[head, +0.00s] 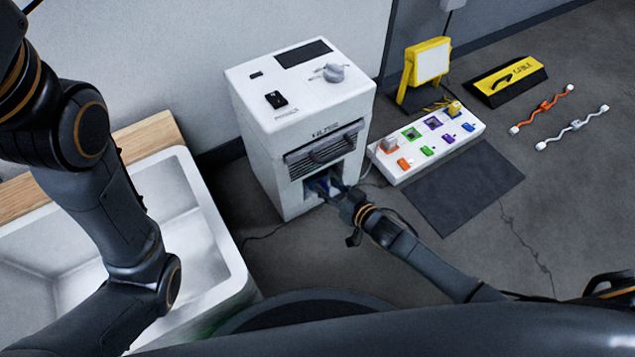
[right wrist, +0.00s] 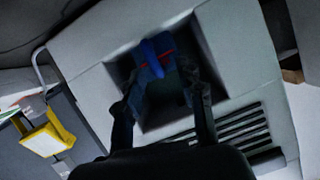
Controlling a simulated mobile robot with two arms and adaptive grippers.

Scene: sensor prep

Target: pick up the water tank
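The water tank (right wrist: 157,60) appears to be the dark blue part with a bright blue handle and a red line, inside the square recess of the white machine (head: 300,115). In the head view only a little blue (head: 318,186) shows in the dark opening. My right gripper (head: 338,190) reaches into this opening from the front right. In the right wrist view its two fingers (right wrist: 162,85) stand apart, one on each side of the blue part; I cannot tell if they touch it. My left arm crosses the left side of the head view; its gripper is out of frame.
A white sink (head: 225,225) with a wooden edge stands at the left. A white power strip (head: 430,145) with coloured sockets, a yellow lamp (head: 430,62), a dark mat (head: 465,190) and a yellow-black ramp (head: 512,75) lie right of the machine. Cables lie farther right.

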